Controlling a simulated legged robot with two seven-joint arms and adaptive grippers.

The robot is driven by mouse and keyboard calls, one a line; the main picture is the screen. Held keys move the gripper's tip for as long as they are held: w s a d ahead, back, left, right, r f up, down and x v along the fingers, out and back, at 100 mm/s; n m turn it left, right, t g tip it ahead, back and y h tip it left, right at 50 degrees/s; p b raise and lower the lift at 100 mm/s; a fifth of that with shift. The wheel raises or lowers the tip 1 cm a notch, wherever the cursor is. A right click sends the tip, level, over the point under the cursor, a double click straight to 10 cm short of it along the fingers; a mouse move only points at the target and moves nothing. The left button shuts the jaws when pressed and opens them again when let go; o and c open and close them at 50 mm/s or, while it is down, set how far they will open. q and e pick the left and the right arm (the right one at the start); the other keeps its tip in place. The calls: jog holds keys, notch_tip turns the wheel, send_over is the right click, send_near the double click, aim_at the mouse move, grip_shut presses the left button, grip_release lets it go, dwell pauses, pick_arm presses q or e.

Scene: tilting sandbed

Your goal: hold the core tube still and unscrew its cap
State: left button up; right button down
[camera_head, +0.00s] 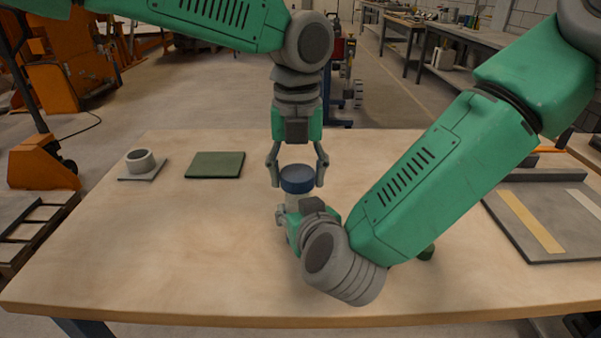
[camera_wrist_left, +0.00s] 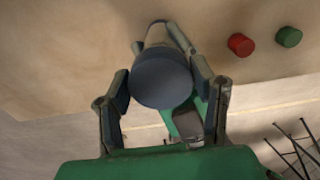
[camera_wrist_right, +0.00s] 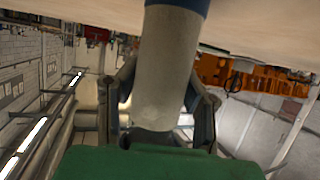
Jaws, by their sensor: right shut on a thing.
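The core tube stands upright, its pale grey body (camera_wrist_right: 168,70) clear in the right wrist view and mostly hidden in the head view. Its blue cap (camera_head: 298,180) sits on top and also shows in the left wrist view (camera_wrist_left: 160,82). My left gripper (camera_head: 297,182) points down from above, with its fingers on either side of the cap. It is open, with small gaps beside the cap in the head view. My right gripper (camera_wrist_right: 160,105) is shut on the tube's body below the cap; my right forearm partly hides it in the head view.
A grey round holder on a plate (camera_head: 140,163) and a dark green mat (camera_head: 215,164) lie at the left back of the table. A red cylinder (camera_wrist_left: 241,45) and a green cylinder (camera_wrist_left: 288,37) lie nearby. A grey tray (camera_head: 560,240) is at right. The table's left front is clear.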

pick_arm(q)
jog(key=shift+w+a+n, duration=0.1)
jog(key=shift+n, duration=0.8)
jog(key=n, duration=0.5)
jog(key=shift+w+d, duration=0.1)
jog(key=shift+d, duration=0.25)
jog(key=n, duration=0.5)
jog(key=shift+d, duration=0.1)
jog(key=n, duration=0.5)
jog(key=shift+w+a, duration=0.1)
jog(key=shift+a, duration=0.2)
jog(key=n, duration=0.4)
jog(key=shift+a+r+n, duration=0.1)
jog(key=shift+a+n, duration=0.2)
jog(key=shift+a, duration=0.05)
jog(key=shift+n, duration=1.1)
jog(key=shift+d, duration=0.1)
jog(key=shift+d, duration=0.1)
